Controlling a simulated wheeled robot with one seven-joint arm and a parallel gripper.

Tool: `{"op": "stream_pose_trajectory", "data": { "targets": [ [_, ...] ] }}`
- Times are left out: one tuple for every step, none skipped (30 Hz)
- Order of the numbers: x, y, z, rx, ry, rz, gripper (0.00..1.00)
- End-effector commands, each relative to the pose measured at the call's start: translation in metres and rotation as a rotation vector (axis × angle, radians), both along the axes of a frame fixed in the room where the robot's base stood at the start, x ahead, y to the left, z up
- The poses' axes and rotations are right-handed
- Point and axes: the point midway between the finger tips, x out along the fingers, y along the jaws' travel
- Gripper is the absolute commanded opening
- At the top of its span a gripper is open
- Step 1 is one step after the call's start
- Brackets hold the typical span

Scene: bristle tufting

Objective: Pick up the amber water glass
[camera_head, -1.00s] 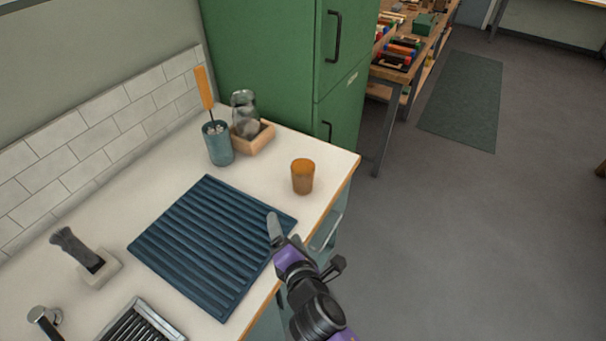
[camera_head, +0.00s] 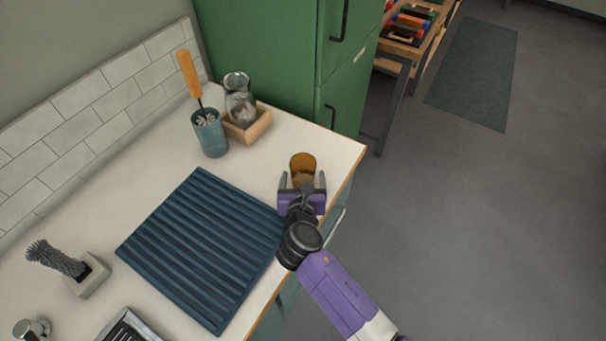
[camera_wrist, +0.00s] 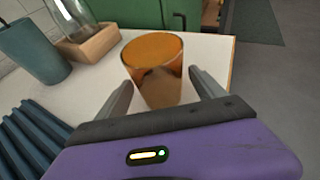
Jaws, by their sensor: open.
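The amber water glass (camera_head: 302,163) stands upright on the white counter near its right edge. In the wrist view the glass (camera_wrist: 155,62) is straight ahead, its lower part between the two fingertips. My gripper (camera_head: 302,182) is open, with one finger on each side of the near part of the glass. In the wrist view both grey fingers of my gripper (camera_wrist: 158,88) are spread, with a gap to the glass on each side. The glass's base is partly hidden by my gripper in the head view.
A blue ribbed mat (camera_head: 200,245) lies left of my gripper. Behind it stand a teal cup (camera_head: 211,138) with an orange-handled brush and a wooden box (camera_head: 252,128) holding a glass jar (camera_head: 238,98). A green cabinet (camera_head: 270,60) borders the counter's far end. A brush in a holder (camera_head: 88,275) is at left.

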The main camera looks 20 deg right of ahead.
Motion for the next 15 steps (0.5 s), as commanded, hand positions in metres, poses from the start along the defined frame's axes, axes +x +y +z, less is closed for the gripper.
{"op": "stream_pose_trajectory", "data": {
  "targets": [
    [0.007, -0.004, 0.0, 0.0, -0.001, -0.001, 0.79],
    [0.011, -0.006, -0.001, 0.0, -0.001, -0.002, 0.79],
    [0.017, -0.008, -0.003, 0.001, -0.001, -0.003, 0.79],
    [0.021, -0.01, -0.004, 0.001, -0.001, -0.003, 0.79],
    [0.024, -0.012, -0.006, 0.001, -0.002, -0.002, 0.79],
    [0.029, -0.013, -0.009, 0.001, -0.002, -0.002, 0.79],
    [0.031, -0.015, -0.01, 0.001, -0.002, -0.002, 0.79],
    [0.034, -0.016, -0.011, 0.001, -0.001, -0.002, 0.79],
    [0.036, -0.017, -0.013, 0.001, 0.0, 0.0, 0.79],
    [0.037, -0.017, -0.013, 0.002, -0.001, -0.001, 0.79],
    [0.038, -0.018, -0.013, 0.002, -0.002, 0.0, 0.79],
    [0.039, -0.018, -0.014, 0.002, -0.002, 0.0, 0.79],
    [0.039, -0.018, -0.014, 0.002, -0.002, 0.0, 0.79],
    [0.039, -0.018, -0.014, 0.002, -0.002, 0.0, 0.79],
    [0.039, -0.018, -0.014, 0.002, -0.002, 0.0, 0.79]
  ]
}}
